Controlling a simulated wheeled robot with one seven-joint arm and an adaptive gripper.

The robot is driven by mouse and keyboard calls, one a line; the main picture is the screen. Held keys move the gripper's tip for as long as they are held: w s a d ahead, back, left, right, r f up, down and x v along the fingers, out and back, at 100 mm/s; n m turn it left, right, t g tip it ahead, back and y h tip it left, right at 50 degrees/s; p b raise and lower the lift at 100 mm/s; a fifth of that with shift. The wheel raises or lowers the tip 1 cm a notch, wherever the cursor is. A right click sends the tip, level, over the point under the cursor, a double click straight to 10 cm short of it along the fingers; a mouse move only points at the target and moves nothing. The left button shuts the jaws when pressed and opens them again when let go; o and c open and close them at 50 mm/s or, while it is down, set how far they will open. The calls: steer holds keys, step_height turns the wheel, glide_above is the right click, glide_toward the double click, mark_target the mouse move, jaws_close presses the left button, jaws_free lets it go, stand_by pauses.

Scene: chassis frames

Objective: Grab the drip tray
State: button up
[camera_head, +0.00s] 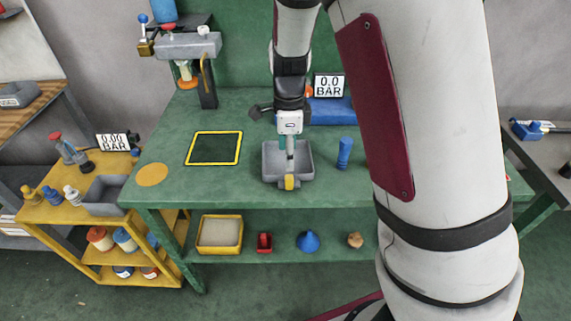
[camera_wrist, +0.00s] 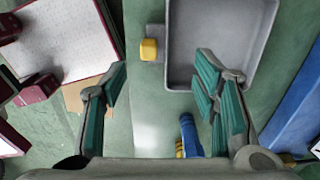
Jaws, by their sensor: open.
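The drip tray, a grey shallow rectangular tray (camera_head: 303,172) with a yellow-capped handle (camera_head: 291,183) at its near side, sits on the green workbench (camera_head: 207,115). In the wrist view the tray (camera_wrist: 236,45) fills the upper right, and its yellow handle (camera_wrist: 149,50) sticks out to the left on a grey tab. My gripper (camera_head: 291,160) appears over the tray in the head view, hiding part of its inside. In the wrist view my gripper (camera_wrist: 160,85) is open and empty, its green-padded fingers apart; the handle lies beyond the gap between them.
A blue cylinder (camera_head: 344,152) stands right of the tray; a blue and yellow object (camera_wrist: 189,136) shows between the fingers. A yellow-edged dark square (camera_head: 214,148) lies left of the tray. A pressure display (camera_head: 329,86) stands behind.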

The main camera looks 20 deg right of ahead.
mark_target(289, 175)
step_height(289, 175, down, 2)
steer(key=shift+f, duration=0.2)
steer(key=shift+s+f, duration=0.2)
steer(key=shift+f, duration=1.25)
steer(key=shift+s+f, duration=0.2)
steer(key=shift+f, duration=1.2)
steer(key=shift+c, duration=0.6)
jaws_close()
